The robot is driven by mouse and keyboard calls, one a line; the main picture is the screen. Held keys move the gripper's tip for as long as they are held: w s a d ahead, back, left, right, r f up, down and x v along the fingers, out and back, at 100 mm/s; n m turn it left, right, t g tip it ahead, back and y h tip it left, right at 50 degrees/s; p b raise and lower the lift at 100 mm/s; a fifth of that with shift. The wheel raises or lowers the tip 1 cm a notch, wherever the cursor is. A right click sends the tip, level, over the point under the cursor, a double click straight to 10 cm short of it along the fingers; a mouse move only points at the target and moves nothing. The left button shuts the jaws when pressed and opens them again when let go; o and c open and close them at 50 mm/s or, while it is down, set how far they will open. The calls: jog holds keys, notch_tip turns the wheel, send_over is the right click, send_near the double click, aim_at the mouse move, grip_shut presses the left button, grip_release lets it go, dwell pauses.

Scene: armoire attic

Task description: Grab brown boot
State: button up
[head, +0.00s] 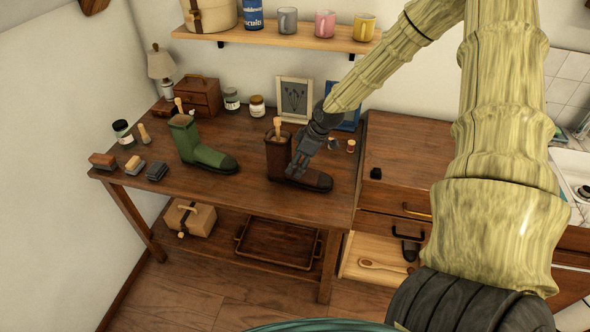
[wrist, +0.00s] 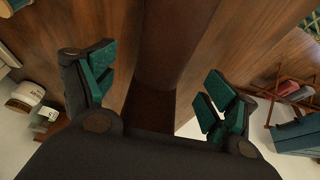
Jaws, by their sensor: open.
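The brown boot (head: 313,179) stands upright on the wooden table, its toe pointing right and a wooden-handled tool sticking out of its shaft. My gripper (head: 297,170) is at the boot, in front of the shaft and above the foot, covering part of it. In the wrist view my gripper (wrist: 160,97) is open, with a green-padded finger on each side of the brown boot (wrist: 175,45). I cannot tell whether either finger touches it.
A green boot (head: 203,150) stands to the left on the table (head: 240,192). Picture frames (head: 295,94) lean behind. A shelf (head: 280,37) with mugs hangs above. An open drawer (head: 365,248) is at lower right.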

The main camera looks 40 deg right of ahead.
jog(key=shift+x, duration=1.05)
jog(key=c, duration=1.2)
jog(key=shift+c, duration=1)
jog(key=shift+r, duration=0.15)
